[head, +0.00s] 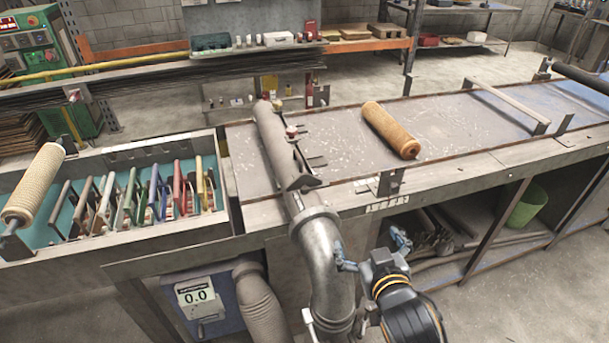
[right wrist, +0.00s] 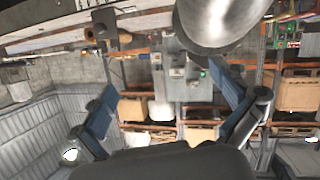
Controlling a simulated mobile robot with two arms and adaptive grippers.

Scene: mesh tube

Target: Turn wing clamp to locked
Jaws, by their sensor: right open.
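A dark, wing-shaped piece (head: 302,184) sits on the long grey tube (head: 270,140), just above the flange of a grey metal elbow pipe (head: 327,262). It may be the wing clamp, but I cannot tell for sure, nor whether it is locked. My right gripper (head: 372,252) is open and empty, just right of the elbow pipe and lower than the wing-shaped piece. In the right wrist view, its blue-padded fingers (right wrist: 168,108) are spread wide with nothing between them. A grey metal pipe (right wrist: 222,18) shows at the top there. My left gripper is not in view.
A tan mesh tube (head: 391,130) lies on the bench (head: 330,125).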

